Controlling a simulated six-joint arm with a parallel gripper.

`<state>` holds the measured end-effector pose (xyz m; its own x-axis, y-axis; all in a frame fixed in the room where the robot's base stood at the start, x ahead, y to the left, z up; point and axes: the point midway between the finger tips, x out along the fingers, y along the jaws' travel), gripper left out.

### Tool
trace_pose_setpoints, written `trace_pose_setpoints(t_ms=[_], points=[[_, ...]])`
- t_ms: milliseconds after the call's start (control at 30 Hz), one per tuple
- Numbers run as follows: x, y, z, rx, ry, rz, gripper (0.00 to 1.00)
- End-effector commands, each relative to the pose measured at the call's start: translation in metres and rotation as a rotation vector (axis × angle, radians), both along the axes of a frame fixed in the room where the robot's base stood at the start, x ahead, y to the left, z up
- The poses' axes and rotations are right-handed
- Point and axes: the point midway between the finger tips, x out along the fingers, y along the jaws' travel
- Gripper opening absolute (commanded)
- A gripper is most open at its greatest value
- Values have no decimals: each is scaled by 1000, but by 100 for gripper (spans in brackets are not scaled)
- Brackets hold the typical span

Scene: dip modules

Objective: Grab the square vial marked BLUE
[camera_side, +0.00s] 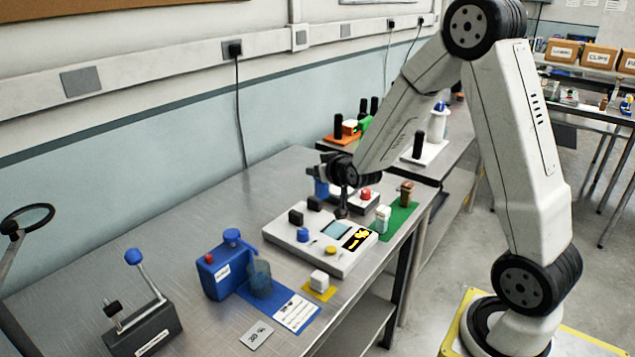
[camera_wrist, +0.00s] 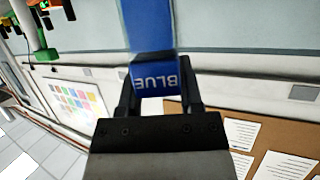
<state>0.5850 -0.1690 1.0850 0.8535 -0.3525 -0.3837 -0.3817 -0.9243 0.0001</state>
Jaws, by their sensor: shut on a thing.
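The square vial marked BLUE (camera_wrist: 150,28) is a blue block with white BLUE lettering, filling the upper middle of the wrist view. My gripper (camera_wrist: 158,84) is shut on it, one dark finger on each side of the lettered end. In the side view, my gripper (camera_side: 320,172) is at the back of the near bench, behind the white device. The blue vial (camera_side: 321,188) shows there just below the fingers, partly hidden by my wrist. I cannot tell whether its lower end touches anything.
A white device (camera_side: 318,250) with knobs and a screen stands in front of my gripper. A blue box (camera_side: 216,273), a blue mat (camera_side: 290,308), a white cube (camera_side: 319,279) and a green mat (camera_side: 400,220) are nearby.

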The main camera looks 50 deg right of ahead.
Motion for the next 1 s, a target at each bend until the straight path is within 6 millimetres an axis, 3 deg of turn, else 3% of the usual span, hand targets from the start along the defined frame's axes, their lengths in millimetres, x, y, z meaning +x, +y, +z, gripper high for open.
trace_pose_setpoints(t_ms=[400, 1000], points=[[-50, 15, 24, -1, -3, 0, 0], [-65, 19, 30, 0, -1, 0, 0]])
